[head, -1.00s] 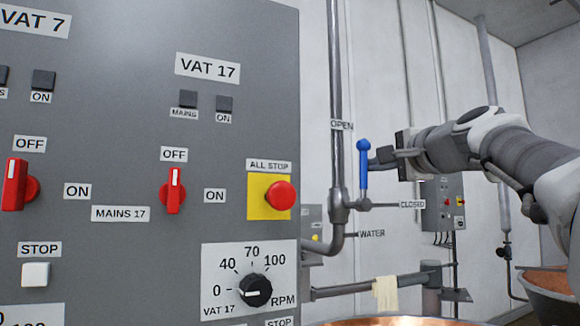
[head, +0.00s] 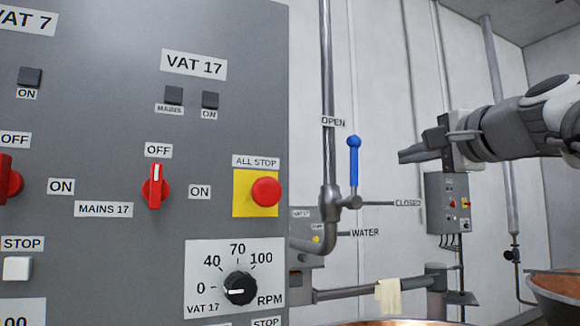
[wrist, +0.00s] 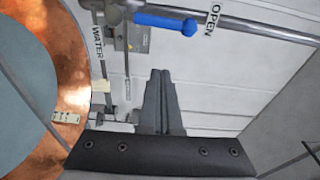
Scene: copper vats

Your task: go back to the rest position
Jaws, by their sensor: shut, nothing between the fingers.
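My gripper (head: 404,156) is in the right half of the head view, shut and empty, pointing left. It is a short way to the right of the blue valve lever (head: 354,163) and apart from it. The lever stands upright on the water pipe, with its tip toward the OPEN label (head: 333,122). In the wrist view the closed fingers (wrist: 161,98) show in the middle, and the blue lever (wrist: 166,22) lies beyond them at the top. My arm reaches in from the right edge of the head view.
A grey control panel (head: 120,120) with red switches and an all-stop button (head: 266,192) fills the left. A horizontal pipe with a cloth (head: 388,296) runs below. A copper vat (head: 556,284) is at lower right. A smaller wall panel (head: 447,205) hangs behind my gripper.

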